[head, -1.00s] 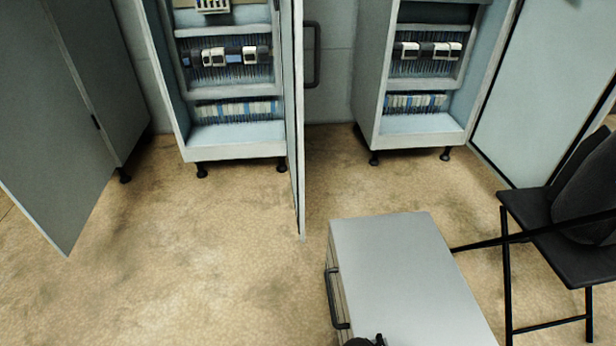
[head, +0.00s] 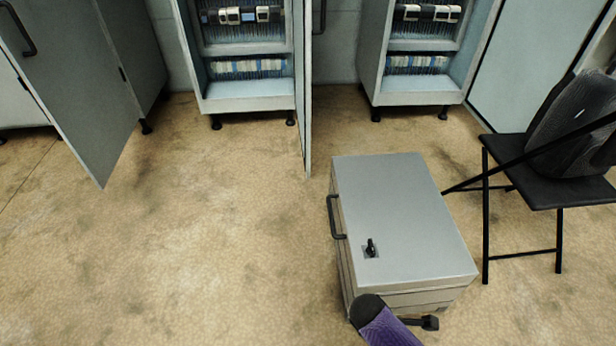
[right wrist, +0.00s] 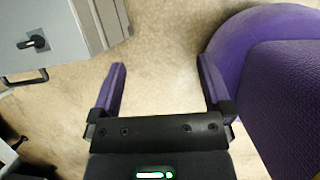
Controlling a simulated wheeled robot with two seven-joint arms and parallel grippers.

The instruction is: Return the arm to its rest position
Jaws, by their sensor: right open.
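My right gripper (right wrist: 160,85) is open in the right wrist view, its two purple fingers apart with only bare floor between them. In the head view my right arm shows at the bottom, a purple and dark link in front of the grey box's near side; the fingertips cannot be made out there. A large purple part of my own body fills the right side of the right wrist view. My left gripper is not in view.
A grey metal box (head: 400,205) with a black latch (head: 371,248) stands on the floor; it also shows in the right wrist view (right wrist: 65,25). A black chair (head: 570,180) stands right of it. Open cabinets (head: 245,88) line the back. Floor at left is clear.

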